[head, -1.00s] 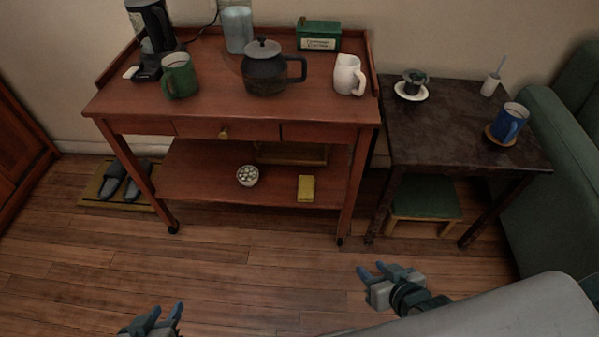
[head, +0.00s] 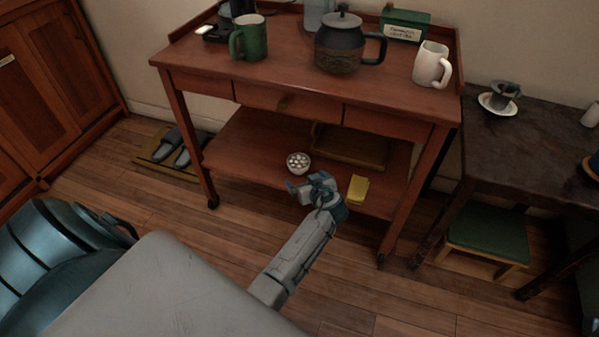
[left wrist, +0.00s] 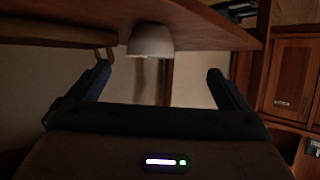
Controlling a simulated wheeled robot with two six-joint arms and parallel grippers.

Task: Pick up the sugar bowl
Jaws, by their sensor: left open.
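The sugar bowl (head: 298,160), small and white with pale cubes in it, stands on the trolley's lower shelf (head: 245,145). My left gripper (head: 304,184) is at the shelf's front edge, just in front of the bowl. It is open and empty. In the left wrist view the picture is turned over, and the bowl (left wrist: 150,41) appears beyond the fingers, between their lines and apart from them. The left gripper's two dark fingers (left wrist: 158,82) are spread wide there. My right gripper is not in view.
A yellow box (head: 357,190) lies on the shelf just right of my left gripper. A wooden tray (head: 365,150) sits behind. The trolley top (head: 290,75) holds a dark teapot (head: 340,45), a green mug (head: 249,40) and a white jug (head: 431,65) above the shelf.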

